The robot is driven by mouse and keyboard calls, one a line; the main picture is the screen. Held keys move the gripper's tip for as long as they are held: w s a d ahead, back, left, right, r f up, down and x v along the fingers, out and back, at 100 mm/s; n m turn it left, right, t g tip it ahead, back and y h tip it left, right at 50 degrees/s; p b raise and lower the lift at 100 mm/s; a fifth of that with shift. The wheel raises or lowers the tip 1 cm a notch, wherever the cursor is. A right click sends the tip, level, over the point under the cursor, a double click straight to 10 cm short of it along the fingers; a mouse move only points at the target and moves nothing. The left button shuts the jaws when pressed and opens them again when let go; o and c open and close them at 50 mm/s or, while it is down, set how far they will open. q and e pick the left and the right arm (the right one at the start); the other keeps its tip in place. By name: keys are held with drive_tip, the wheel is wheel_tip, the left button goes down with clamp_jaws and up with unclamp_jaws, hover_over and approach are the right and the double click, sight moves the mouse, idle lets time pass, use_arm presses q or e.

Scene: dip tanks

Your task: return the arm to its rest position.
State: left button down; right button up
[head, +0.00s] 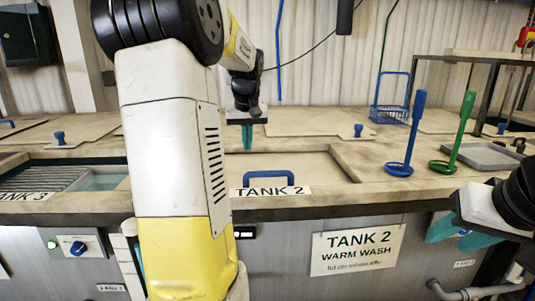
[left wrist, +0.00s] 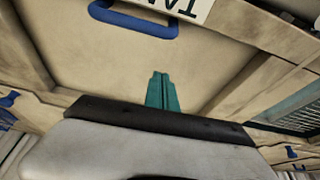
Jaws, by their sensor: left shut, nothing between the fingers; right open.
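My left arm (head: 165,140) rises large across the left-middle of the head view, white and yellow, and reaches forward over the bench. My left gripper (head: 247,146) points down above the tank 2 lid (head: 320,170). Its teal fingers are shut with nothing between them. In the left wrist view the shut fingers (left wrist: 161,95) show over the pale lid, apart from its blue handle (left wrist: 135,20). My right gripper (head: 458,232) is at the right edge, with teal fingers open and empty, partly hidden by its own arm.
A blue ring-ended dipper (head: 415,120) and a green one (head: 462,130) stand upright at the right. A blue wire basket (head: 390,113) is behind them. A grey tray (head: 490,155) lies further right. The open tank 3 (head: 100,180) is at the left.

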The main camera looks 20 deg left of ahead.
use_arm(q)
drive_tip(key=s+d+r+m+t+h, duration=0.2)
drive_tip(key=s+d+r+m, duration=0.15)
drive_tip(key=s+d, duration=1)
drive_tip(key=s+d+f+m+h, duration=0.2)
drive_tip(key=s+d+f, duration=0.3)
drive_tip(key=s, duration=0.5)
drive_tip(key=shift+s+d+f+m+t, duration=0.15)
drive_tip(key=shift+s+d+m+t, duration=0.25)
drive_tip(key=shift+d, duration=0.65)
